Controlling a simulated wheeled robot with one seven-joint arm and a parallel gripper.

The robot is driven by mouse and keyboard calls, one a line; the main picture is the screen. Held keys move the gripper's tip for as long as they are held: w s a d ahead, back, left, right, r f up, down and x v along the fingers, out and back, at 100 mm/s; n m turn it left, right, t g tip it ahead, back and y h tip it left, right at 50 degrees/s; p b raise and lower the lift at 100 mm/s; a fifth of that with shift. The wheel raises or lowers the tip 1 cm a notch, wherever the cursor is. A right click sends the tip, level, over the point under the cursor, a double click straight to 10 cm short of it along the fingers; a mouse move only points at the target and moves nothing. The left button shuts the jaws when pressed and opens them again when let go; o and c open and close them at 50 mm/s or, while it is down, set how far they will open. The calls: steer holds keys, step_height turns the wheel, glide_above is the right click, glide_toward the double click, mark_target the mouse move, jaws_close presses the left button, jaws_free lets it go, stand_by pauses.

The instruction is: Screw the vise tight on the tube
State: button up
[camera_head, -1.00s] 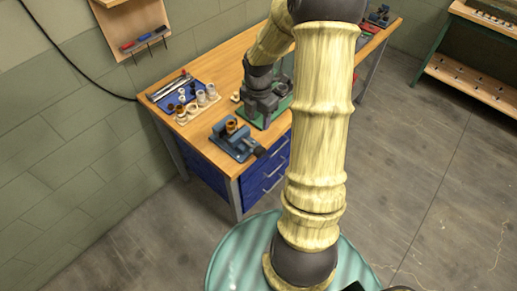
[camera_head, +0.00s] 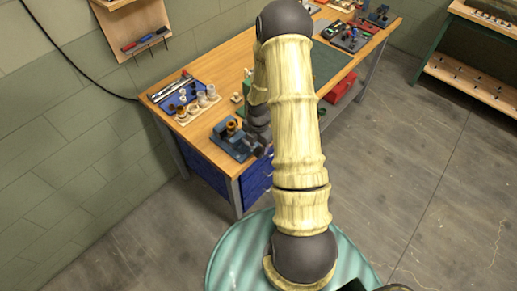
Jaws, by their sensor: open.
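The blue vise (camera_head: 226,144) stands near the front left corner of the wooden workbench. The tube (camera_head: 231,126), short and orange-brown, sits upright at the vise's jaws. My gripper (camera_head: 259,144) is at the right end of the vise, low over the bench's front edge, where the vise's screw end was seen before. It is open. The fingers are dark and small here, and my arm partly covers them. I cannot tell whether they touch the handle, which is hidden.
A blue tray (camera_head: 165,103) with tools and a rack of small cups (camera_head: 190,114) lie left of the vise. A green mat (camera_head: 331,61) and a red bin (camera_head: 347,88) are to the right. Blue drawers (camera_head: 258,183) sit under the bench.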

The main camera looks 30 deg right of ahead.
mark_target(259, 150)
steer(key=shift+f+p, duration=0.35)
steer(key=shift+f, duration=1.55)
steer(key=shift+c, duration=0.4)
steer(key=c, duration=0.7)
steer(key=shift+s+d+y, duration=0.1)
steer(key=shift+s+y, duration=0.05)
steer(key=shift+y, duration=0.15)
steer(key=shift+c, duration=0.2)
